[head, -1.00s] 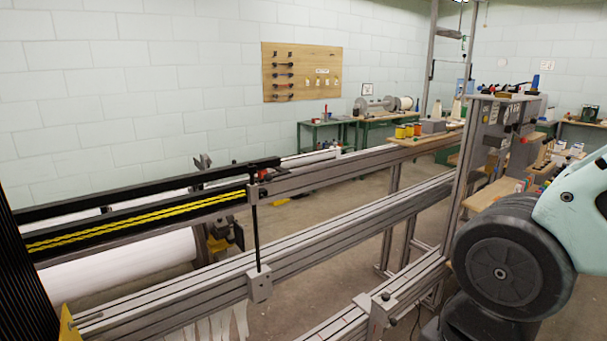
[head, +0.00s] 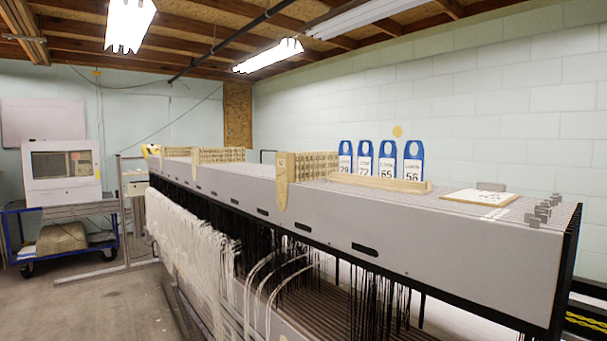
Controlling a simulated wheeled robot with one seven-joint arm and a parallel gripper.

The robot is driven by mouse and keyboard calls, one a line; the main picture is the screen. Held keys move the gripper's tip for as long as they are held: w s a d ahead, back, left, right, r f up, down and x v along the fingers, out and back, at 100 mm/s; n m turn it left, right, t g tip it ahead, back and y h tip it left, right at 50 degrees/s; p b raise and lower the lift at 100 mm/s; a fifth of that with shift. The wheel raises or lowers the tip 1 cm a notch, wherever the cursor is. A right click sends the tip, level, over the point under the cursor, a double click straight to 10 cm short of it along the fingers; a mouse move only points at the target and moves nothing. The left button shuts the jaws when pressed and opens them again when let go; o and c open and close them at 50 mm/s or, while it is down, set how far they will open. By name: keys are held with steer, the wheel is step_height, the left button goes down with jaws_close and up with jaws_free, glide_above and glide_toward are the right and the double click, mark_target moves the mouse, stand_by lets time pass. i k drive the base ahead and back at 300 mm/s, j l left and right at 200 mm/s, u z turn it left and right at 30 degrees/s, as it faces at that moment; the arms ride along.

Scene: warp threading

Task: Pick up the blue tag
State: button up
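Several blue tags stand upright in a row in a light wooden holder (head: 380,182) on top of the long grey loom beam. From left to right they are a blue tag marked 29 (head: 345,160), one marked 72 (head: 365,161), one that looks like 65 (head: 387,163) and one marked 56 (head: 413,164). Each has a round hole at the top and a white label. Which of them is the task's tag I cannot tell. My gripper is not in view.
The grey beam (head: 375,220) runs from the right front to the back left, with wooden combs (head: 283,183) on it. White threads (head: 190,235) hang along its side. A white board (head: 480,197) lies right of the tags. A blue cart (head: 65,240) stands far left; floor there is open.

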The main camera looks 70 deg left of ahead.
mark_target(388, 163)
steer(key=u, duration=1.9)
